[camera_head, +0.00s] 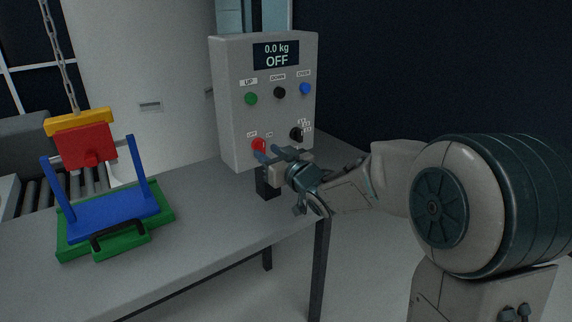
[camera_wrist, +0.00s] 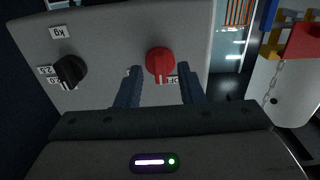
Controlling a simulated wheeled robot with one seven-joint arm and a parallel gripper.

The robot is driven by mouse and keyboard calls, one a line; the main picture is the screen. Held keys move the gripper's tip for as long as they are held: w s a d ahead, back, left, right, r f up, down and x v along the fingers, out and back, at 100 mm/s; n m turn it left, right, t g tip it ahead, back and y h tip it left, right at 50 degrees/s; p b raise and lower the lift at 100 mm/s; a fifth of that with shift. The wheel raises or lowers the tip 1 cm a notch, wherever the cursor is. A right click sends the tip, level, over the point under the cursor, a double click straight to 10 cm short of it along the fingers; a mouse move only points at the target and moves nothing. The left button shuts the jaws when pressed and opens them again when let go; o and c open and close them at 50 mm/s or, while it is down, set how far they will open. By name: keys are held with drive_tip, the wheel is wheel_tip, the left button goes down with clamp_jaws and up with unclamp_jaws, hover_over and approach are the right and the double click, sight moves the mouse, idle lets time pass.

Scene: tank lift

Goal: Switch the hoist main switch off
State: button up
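The control box (camera_head: 228,120) stands on the far right end of the grey table. Its display (camera_head: 276,55) reads "0.0 kg OFF". The red rotary main switch (camera_head: 258,144) is low on the left of its face, partly hidden by my gripper (camera_head: 270,154). In the wrist view, the red switch (camera_wrist: 159,62) shows between the two separated fingertips of my gripper (camera_wrist: 160,70). An "OFF" label is partly visible beside the knob. The fingers are open, with a gap on each side of the knob, and do not appear to touch it.
A black rotary knob (camera_head: 296,134) is right of the red switch. Green (camera_head: 251,99), black (camera_head: 280,92) and blue (camera_head: 305,88) buttons sit above. The table (camera_head: 200,215) between is clear.

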drive_tip(key=p+v, duration=0.1)
drive_tip(key=v, duration=1.1)
drive_tip(key=shift+s+d, duration=0.2)
drive_tip(key=shift+s, duration=0.05)
drive_tip(key=shift+r, duration=0.1)
drive_tip(key=s+d+r+m+g+h+p, duration=0.35)
drive_tip(key=s+d+m+h+p, duration=0.2)
drive_tip(key=d+h+p, duration=0.5)
drive_tip(key=s+r+m+g+p, duration=0.1)
drive_tip(key=s+g+p, duration=0.5)
drive_tip(key=s, duration=1)
drive_tip(key=g, duration=0.2)
drive_tip(key=shift+a+r+m+g, duration=0.35)
drive_tip(key=shift+s+y, duration=0.1)
drive_tip(key=shift+y, duration=0.15)
